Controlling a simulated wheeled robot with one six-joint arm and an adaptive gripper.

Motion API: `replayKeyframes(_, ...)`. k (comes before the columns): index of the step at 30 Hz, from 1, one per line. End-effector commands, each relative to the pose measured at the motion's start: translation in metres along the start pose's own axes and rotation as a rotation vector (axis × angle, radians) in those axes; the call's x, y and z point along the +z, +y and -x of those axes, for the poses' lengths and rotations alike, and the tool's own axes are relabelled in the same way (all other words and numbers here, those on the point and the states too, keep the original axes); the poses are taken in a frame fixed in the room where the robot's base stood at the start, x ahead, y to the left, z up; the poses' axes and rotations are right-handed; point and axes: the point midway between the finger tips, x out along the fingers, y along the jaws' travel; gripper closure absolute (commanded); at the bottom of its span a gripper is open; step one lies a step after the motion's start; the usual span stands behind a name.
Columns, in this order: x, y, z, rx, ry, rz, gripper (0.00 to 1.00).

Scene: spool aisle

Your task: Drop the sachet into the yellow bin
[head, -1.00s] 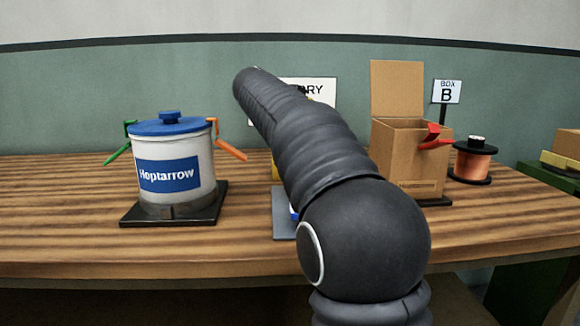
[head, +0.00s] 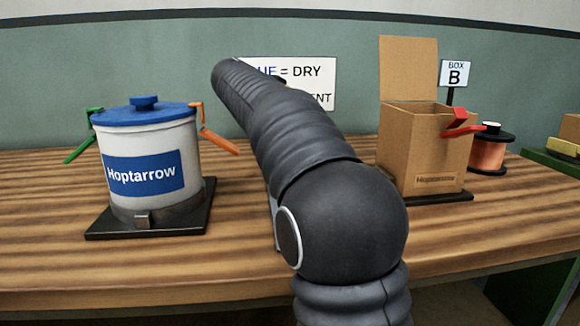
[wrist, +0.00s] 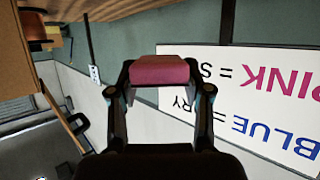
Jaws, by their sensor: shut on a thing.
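The sachet (wrist: 160,70) is a small pink block in the wrist view. My gripper (wrist: 160,92) is shut on it, with one finger at each side, and holds it up in front of the wall sign. In the head view my own arm hides the gripper and the sachet. I cannot make out the yellow bin in either current view; my arm covers the middle of the table in the head view.
A white pot with a blue lid (head: 148,165) stands left on a dark base. An open cardboard box (head: 426,150) stands right, beside a copper spool (head: 489,150) and a "BOX B" sign (head: 455,74). A white colour-key sign (head: 310,82) is on the wall behind.

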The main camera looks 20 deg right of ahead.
Motion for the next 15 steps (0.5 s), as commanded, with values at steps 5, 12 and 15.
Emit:
replayKeyframes(5, 0.021, 0.0, -0.009, 0.0, 0.0, 0.001, 0.8)
replayKeyframes(12, 0.028, 0.0, -0.012, 0.0, 0.0, 0.0, 0.8)
replayKeyframes(15, 0.028, 0.0, -0.011, 0.0, 0.0, 0.0, 0.8)
